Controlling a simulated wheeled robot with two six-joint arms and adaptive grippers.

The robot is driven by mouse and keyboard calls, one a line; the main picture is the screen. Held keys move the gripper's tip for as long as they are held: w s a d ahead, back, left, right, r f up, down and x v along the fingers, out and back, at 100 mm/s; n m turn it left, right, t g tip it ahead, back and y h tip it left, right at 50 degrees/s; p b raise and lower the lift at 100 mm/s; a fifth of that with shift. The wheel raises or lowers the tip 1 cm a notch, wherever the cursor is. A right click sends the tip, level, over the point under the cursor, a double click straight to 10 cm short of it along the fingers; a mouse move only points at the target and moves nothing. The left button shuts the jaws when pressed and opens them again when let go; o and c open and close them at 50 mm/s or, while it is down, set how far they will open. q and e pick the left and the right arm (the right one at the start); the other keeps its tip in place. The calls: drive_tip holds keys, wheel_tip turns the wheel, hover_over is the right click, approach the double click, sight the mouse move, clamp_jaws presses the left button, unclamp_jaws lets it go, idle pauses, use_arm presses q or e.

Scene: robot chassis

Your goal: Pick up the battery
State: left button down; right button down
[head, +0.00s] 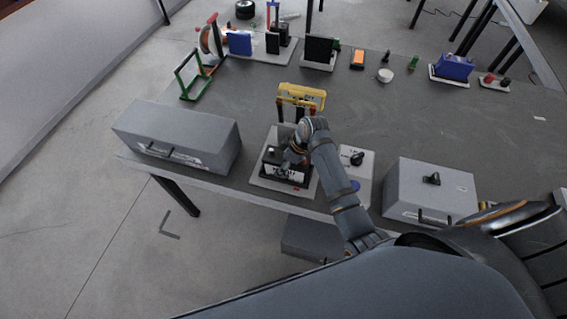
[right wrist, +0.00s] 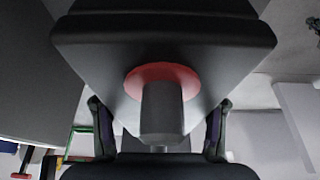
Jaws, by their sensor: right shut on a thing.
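The battery (head: 272,157) is a dark block with a white label on its front side. In the head view it is at a light base plate (head: 257,180) near the table's front edge. In the right wrist view the battery (right wrist: 215,62) fills the upper middle, with a grey terminal post (right wrist: 162,108) ringed in red. My right gripper (head: 292,157) is at the battery from above, its fingers (right wrist: 158,128) on both sides of it and shut on it. My arm hides part of the battery, and I cannot tell whether it touches the plate. My left gripper is not in view.
A grey toolbox (head: 180,135) stands left of the battery and another grey box (head: 430,188) stands right. A yellow device (head: 302,96) is close behind. A panel with a black knob (head: 357,158) is just right. Several devices line the table's back edge; the table's middle right is clear.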

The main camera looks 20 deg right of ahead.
drive_tip(key=shift+w+r, duration=0.2)
drive_tip(key=shift+r, duration=0.35)
wheel_tip(320, 180, up, 2)
drive_tip(key=shift+b, duration=0.4)
drive_tip(key=s+d+r, duration=0.1)
drive_tip(key=r, duration=0.1)
drive_tip(key=s+d+r, duration=0.1)
drive_tip(key=r, duration=0.1)
drive_tip(key=s+d+r, duration=0.1)
drive_tip(key=shift+s+d+r, duration=0.3)
drive_tip(key=shift+r, duration=0.1)
drive_tip(key=s+d+r, duration=0.4)
drive_tip(key=s+d, duration=0.2)
drive_tip(key=shift+s+b, duration=0.3)
